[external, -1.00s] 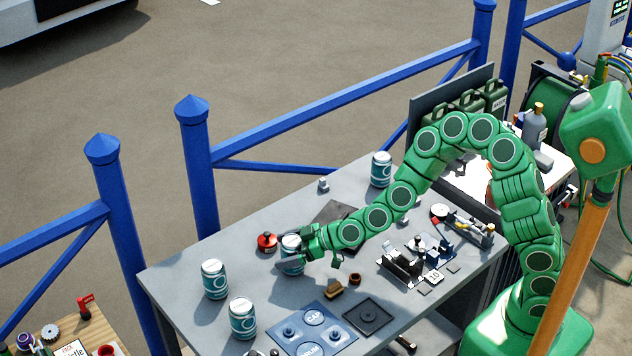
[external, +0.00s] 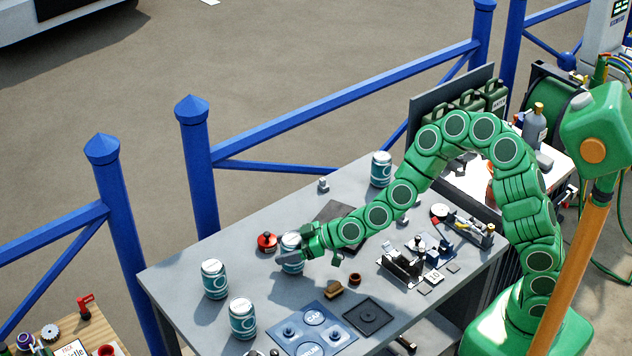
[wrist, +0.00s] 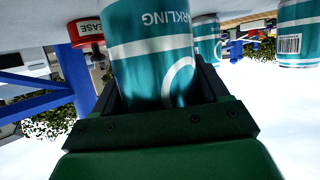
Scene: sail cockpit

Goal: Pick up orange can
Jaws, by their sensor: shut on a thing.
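The cans in view are teal with white bands and lettering; none looks orange. One teal can (external: 291,242) stands upright on the grey table, with my gripper (external: 290,258) around its side. In the wrist view this held can (wrist: 160,45) fills the space between my dark fingers, and my gripper (wrist: 162,88) is shut on it. It appears to be still at table height; its base is partly hidden by the fingers. Other teal cans stand apart from it: one at left (external: 215,280), one at front left (external: 243,320) and one at the back (external: 381,169).
A red tin (external: 267,242) sits close behind and left of the held can. A blue tray (external: 313,330), a dark square tray (external: 368,316) and small brown parts (external: 334,290) lie in front. A dark mat (external: 338,213) lies behind. Blue railing (external: 320,100) runs beyond the table.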

